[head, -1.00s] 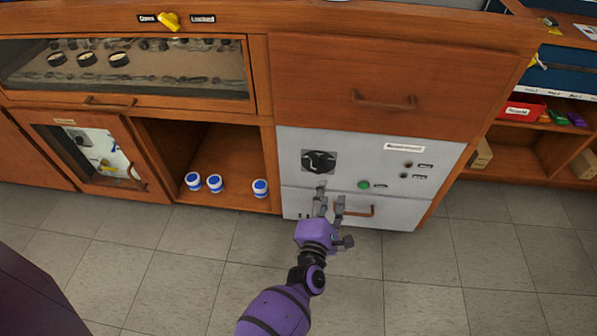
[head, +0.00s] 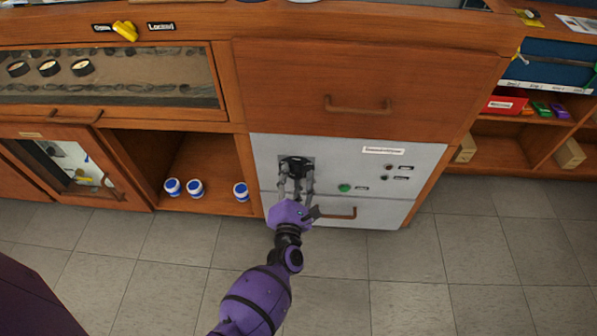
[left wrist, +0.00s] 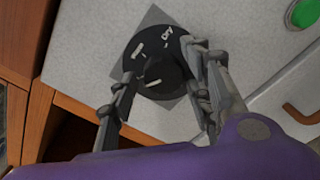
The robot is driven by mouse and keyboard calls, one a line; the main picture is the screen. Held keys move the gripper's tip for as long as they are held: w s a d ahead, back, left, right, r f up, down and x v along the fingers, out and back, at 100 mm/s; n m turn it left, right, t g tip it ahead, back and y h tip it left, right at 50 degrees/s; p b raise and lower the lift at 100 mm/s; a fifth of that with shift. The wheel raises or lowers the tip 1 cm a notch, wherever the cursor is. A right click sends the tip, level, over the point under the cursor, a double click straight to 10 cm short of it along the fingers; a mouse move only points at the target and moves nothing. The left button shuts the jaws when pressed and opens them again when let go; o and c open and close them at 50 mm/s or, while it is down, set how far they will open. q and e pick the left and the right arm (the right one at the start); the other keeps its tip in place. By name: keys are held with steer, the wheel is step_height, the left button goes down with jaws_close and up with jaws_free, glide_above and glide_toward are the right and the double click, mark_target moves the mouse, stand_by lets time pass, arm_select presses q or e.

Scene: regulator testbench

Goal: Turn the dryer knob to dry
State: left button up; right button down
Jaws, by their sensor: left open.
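The dryer knob (head: 294,162) is a round black dial on a dark square plate on the white panel (head: 330,157). In the left wrist view the knob (left wrist: 158,66) shows a "Dry" label near its upper right edge and another, hard-to-read label at its upper left. My left gripper (head: 297,181) is open at the knob, its fingers pointing at the panel. In the left wrist view its fingers (left wrist: 163,72) lie on either side of the dial; I cannot tell whether they touch it. The fingers partly hide the knob's lower part in the head view. My right gripper is not in view.
A green button (head: 344,188) and small dark knobs (head: 388,167) sit right of the dial. A drawer handle (head: 340,213) is below, near my gripper. Blue-and-white jars (head: 195,188) stand in the open cubby at left. The tiled floor in front is clear.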

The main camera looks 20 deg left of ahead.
arm_select(q)
steer(key=shift+s, duration=0.1)
steer(key=shift+c, duration=1.2)
steer(key=c, duration=0.8)
steer(key=shift+a+r, duration=0.1)
